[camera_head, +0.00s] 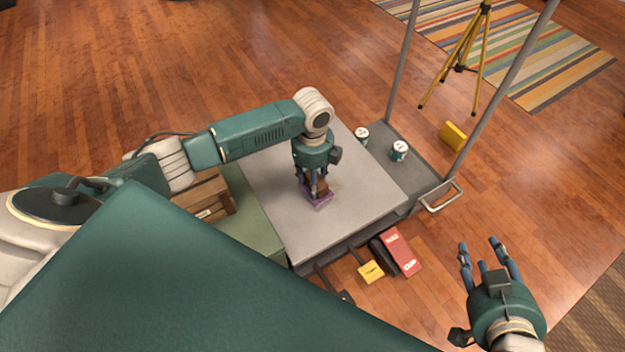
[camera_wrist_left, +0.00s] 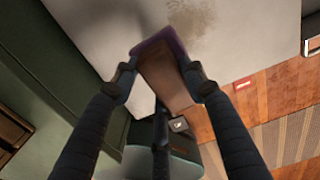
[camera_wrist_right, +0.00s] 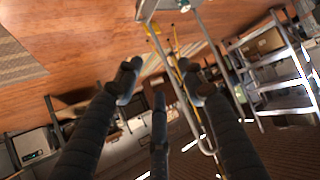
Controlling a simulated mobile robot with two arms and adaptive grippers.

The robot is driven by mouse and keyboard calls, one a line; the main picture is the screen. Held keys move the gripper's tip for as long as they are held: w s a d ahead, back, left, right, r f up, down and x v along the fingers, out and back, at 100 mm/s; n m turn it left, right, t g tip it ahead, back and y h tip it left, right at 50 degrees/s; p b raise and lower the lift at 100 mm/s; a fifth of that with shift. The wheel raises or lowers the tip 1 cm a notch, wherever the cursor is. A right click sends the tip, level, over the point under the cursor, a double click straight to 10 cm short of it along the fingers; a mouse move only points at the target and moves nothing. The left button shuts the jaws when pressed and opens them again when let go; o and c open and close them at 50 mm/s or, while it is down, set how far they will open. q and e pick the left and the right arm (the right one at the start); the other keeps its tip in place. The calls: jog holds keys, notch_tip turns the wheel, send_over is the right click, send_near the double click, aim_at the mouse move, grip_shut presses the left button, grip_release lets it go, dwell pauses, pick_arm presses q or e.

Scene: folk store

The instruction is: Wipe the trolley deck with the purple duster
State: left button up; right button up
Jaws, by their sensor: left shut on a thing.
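The purple duster (camera_head: 320,202), with a brown wooden back, is on or just over the pale grey trolley deck (camera_head: 275,200). My left gripper (camera_head: 318,184) points down and is shut on the duster. In the left wrist view the duster (camera_wrist_left: 165,82) sits between my fingertips, its purple edge towards the deck. A brownish dirty patch (camera_wrist_left: 194,22) shows on the deck just beyond the duster. Whether the duster touches the deck is hard to tell. My right gripper (camera_head: 485,262) is open and empty, over the floor right of the trolley.
Two small white-and-green cans (camera_head: 399,150) stand on the dark strip by the trolley's handle posts. A red box (camera_head: 402,252) and a yellow item (camera_head: 371,271) lie by the near side. A wooden crate (camera_head: 208,198) is on the left. A yellow tripod (camera_head: 462,55) stands behind.

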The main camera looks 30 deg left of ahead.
pick_arm(q)
jog(key=shift+f+b, duration=0.6)
jog(key=shift+b, duration=0.05)
jog(key=shift+f+b, duration=0.65)
jog(key=shift+b, duration=0.05)
pick_arm(e)
jog(key=w+a+r+t+y, duration=0.1)
jog(key=w+a+r+t, duration=0.2)
jog(key=r, duration=0.4)
jog(key=w+r+t+y, duration=0.1)
jog(key=w+r+t, duration=0.1)
jog(key=r+t, duration=0.35)
pick_arm(q)
jog(key=shift+f+b, duration=0.6)
jog(key=shift+b, duration=0.1)
jog(key=shift+f+b, duration=0.65)
jog(key=shift+b, duration=0.1)
jog(key=shift+f, duration=0.1)
pick_arm(e)
jog(key=s+r+t+y, duration=0.1)
jog(key=s+r+t, duration=0.2)
jog(key=r, duration=0.5)
jog(key=s+r+t+y, duration=0.2)
jog(key=s+r+t, duration=0.2)
jog(key=r, duration=0.4)
jog(key=shift+s+r+n, duration=0.3)
jog(key=shift+r, duration=0.05)
